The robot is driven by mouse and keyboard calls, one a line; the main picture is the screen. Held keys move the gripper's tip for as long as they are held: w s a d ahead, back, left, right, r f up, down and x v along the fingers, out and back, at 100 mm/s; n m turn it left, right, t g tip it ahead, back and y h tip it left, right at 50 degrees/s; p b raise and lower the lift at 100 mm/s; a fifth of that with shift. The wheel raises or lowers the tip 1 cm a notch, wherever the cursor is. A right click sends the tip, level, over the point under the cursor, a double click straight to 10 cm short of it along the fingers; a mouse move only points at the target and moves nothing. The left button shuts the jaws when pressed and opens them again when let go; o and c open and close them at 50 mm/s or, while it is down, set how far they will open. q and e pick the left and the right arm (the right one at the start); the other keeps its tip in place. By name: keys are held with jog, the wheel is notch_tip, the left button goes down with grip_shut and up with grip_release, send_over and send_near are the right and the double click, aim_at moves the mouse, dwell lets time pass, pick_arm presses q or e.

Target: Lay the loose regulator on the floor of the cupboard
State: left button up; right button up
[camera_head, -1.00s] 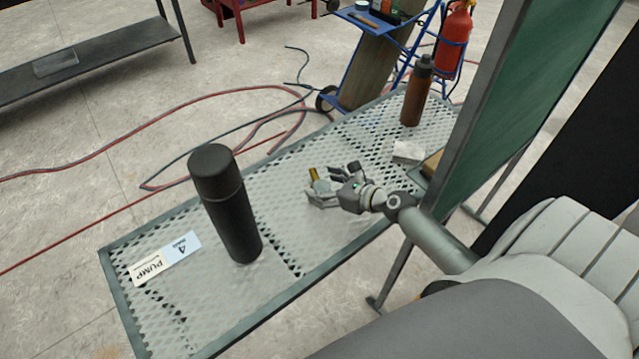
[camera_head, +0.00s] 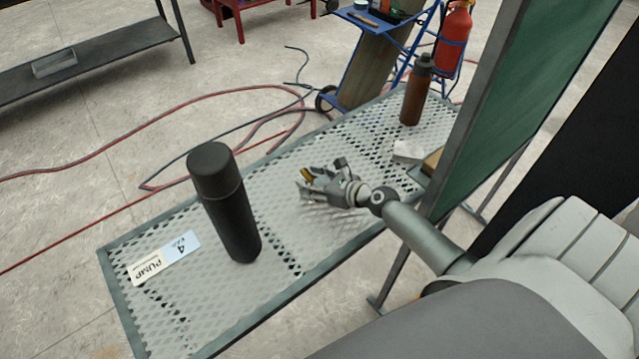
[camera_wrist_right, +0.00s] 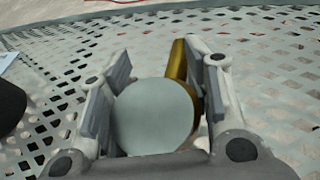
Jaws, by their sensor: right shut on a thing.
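The regulator (camera_wrist_right: 155,116) shows in the right wrist view as a round pale face with a brass-coloured part beside it. It sits between the two fingers of my right gripper (camera_wrist_right: 155,90), which is shut on it. In the head view the gripper (camera_head: 311,182) is over the middle of the mesh table, with a small brass-coloured bit of the regulator (camera_head: 307,174) at the fingers. A shadow on the mesh below suggests it is held above the table. I cannot make out a cupboard for certain. My left gripper is not in view.
The mesh table (camera_head: 125,299) carries a black bottle (camera_head: 232,215) and labels (camera_head: 165,257) left of the gripper. A brown bottle (camera_head: 415,92) and a pale block (camera_head: 407,151) stand towards its far end. A green panel (camera_head: 520,110) rises at the right, near my arm.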

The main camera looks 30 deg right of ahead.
grip_shut()
jog(key=shift+w+r, duration=0.1)
